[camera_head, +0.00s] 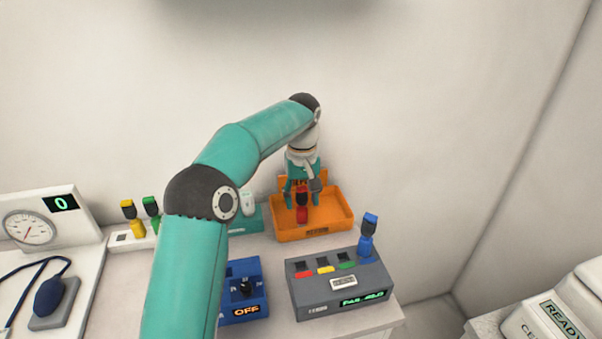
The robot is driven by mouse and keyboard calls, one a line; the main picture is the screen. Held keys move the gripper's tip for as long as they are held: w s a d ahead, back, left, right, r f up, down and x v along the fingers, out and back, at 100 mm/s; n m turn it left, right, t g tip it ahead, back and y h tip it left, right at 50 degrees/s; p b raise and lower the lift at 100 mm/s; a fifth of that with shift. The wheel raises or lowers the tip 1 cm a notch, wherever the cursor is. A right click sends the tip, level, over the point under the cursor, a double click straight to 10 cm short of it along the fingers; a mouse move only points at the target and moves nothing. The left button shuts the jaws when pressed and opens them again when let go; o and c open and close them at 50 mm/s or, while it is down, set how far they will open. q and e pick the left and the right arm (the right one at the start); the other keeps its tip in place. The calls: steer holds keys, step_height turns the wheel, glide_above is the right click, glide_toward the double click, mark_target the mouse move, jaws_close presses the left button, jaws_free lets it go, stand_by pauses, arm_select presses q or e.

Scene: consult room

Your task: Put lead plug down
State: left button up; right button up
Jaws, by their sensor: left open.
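A red lead plug (302,207) with a dark top stands in the orange tray (341,219), between or just below the fingers of my left gripper (302,197). My left gripper is open and points down over the tray. I cannot tell whether a finger still touches the plug. A blue lead plug (366,244) stands upright in the grey box (345,288). Yellow (136,227) and green (152,213) plugs stand in a white holder at the left. My right gripper is not in view.
The grey box has red, yellow and green marked slots and a lit display. A blue switch box (258,279) reading OFF sits left of it. A gauge (28,228) and a blue bulb (49,297) are at far left. A wall stands close behind the tray.

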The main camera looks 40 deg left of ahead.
arm_select(q)
step_height(320, 180, up, 9)
steer(key=shift+f+p, duration=0.2)
steer(key=shift+p, duration=0.9)
steer(key=shift+r, duration=0.1)
steer(key=shift+s, duration=0.1)
